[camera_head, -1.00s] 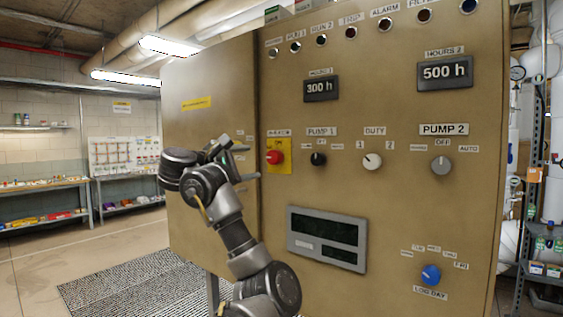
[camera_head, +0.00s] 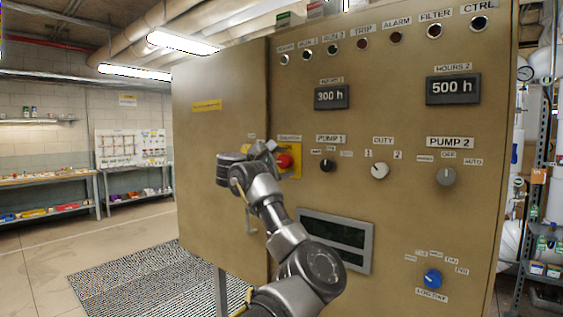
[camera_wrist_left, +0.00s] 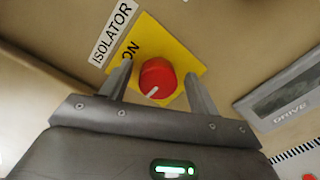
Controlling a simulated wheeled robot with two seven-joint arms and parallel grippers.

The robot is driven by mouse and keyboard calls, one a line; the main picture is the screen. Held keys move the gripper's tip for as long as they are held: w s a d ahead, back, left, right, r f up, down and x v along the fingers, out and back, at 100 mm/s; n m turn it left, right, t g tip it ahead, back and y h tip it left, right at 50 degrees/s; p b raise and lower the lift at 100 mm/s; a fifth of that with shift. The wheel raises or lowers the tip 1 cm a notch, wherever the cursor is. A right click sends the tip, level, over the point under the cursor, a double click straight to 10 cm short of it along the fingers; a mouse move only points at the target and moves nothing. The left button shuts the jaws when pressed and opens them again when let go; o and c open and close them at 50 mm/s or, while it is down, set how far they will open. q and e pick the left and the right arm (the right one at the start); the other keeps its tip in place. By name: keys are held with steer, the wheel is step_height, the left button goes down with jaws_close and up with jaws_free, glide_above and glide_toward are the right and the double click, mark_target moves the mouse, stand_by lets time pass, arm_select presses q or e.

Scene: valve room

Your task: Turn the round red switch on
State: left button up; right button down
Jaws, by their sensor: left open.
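The round red switch (camera_head: 284,161) sits on a yellow plate (camera_head: 297,161) on the tan control panel. In the left wrist view the red switch (camera_wrist_left: 157,78) shows a white pointer mark, and its yellow plate (camera_wrist_left: 147,36) reads "ON" under an "ISOLATOR" label (camera_wrist_left: 113,33). My left gripper (camera_wrist_left: 160,85) is open, with one finger on each side of the switch in that view; whether the fingers touch it I cannot tell. In the head view my left gripper (camera_head: 266,150) is at the left side of the switch and partly covers the plate. My right gripper is not in view.
The panel carries other knobs: a black one (camera_head: 327,165), a white one (camera_head: 380,170), a grey one (camera_head: 446,177) and a blue one (camera_head: 432,278). A grey display (camera_head: 336,238) sits below the switch. An open cabinet door (camera_head: 215,190) stands left of the panel.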

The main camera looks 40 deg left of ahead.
arm_select(q)
steer(key=shift+a, duration=0.2)
steer(key=shift+c, duration=1.1)
steer(key=shift+s, duration=0.2)
steer(key=shift+c, duration=1.3)
steer(key=c, duration=0.5)
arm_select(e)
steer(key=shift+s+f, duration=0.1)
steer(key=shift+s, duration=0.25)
